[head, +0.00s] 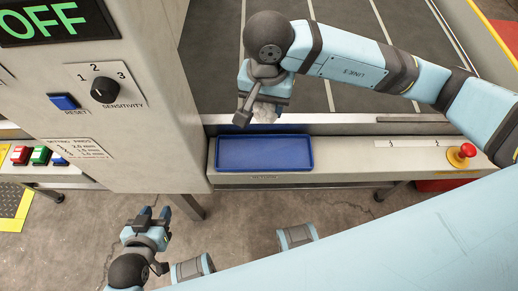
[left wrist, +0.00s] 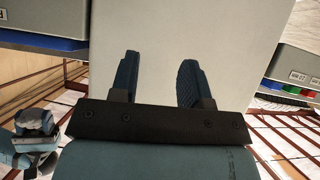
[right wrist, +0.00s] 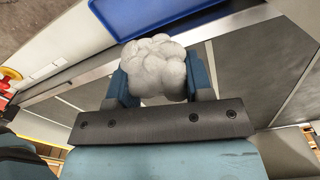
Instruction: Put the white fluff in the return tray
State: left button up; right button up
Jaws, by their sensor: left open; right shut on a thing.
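The white fluff (right wrist: 158,68) is a lumpy white clump between the fingers of my right gripper (right wrist: 162,85), which is shut on it. In the head view the fluff (head: 263,113) shows just below my right gripper (head: 262,103), mostly hidden by it. The blue return tray (head: 265,153) lies on the ledge below the gripper in the picture and looks empty. The tray (right wrist: 150,14) also shows in the right wrist view, beyond the fluff. My left gripper (head: 155,212) is open and empty, low at the left; its fingers (left wrist: 160,80) are apart in the left wrist view.
A dark belt (head: 345,60) runs behind the ledge. A red stop knob (head: 466,151) stands on the ledge at the right. A grey cabinet (head: 150,100) with a sensitivity dial (head: 104,90) rises left of the tray. Open floor lies in front.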

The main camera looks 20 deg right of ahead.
jog(key=b, duration=0.1)
send_over(264, 152)
notch_tip(264, 152, down, 13)
jog(key=shift+s+r, duration=0.1)
jog(key=shift+s, duration=0.05)
jog(key=shift+f+b, duration=0.3)
jog(key=shift+f, duration=2.35)
pick_arm(q)
jog(key=shift+w+d+f, duration=0.1)
jog(key=shift+d+f, duration=0.05)
jog(key=shift+d, duration=0.05)
pick_arm(e)
jog(key=shift+f, duration=0.15)
jog(key=o, duration=0.9)
pick_arm(q)
jog(key=shift+f, duration=0.1)
